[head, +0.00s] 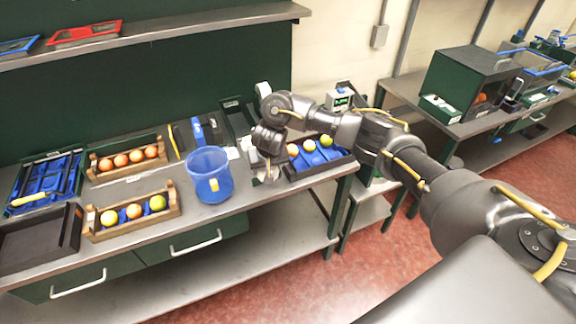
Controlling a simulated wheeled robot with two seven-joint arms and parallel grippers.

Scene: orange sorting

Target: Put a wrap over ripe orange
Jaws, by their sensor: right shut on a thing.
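My right gripper (266,172) points down over the bench between the blue bucket and a dark tray (318,166). It is shut on a small pale thing that is too small and too covered to make out; it may be a wrap. The dark tray has a blue lining and holds an orange fruit (293,150) and two yellowish ones. A wooden crate (130,229) at the front left holds a yellow, an orange and a green fruit. A second wooden crate (128,171) behind it holds several orange fruits. My left gripper is not in view.
A blue bucket (209,178) stands just left of my right gripper. A dark tray with blue contents and a yellow-handled tool (27,199) lies at the far left. An empty dark tray (40,240) is in front of it. A shelf (160,30) hangs above.

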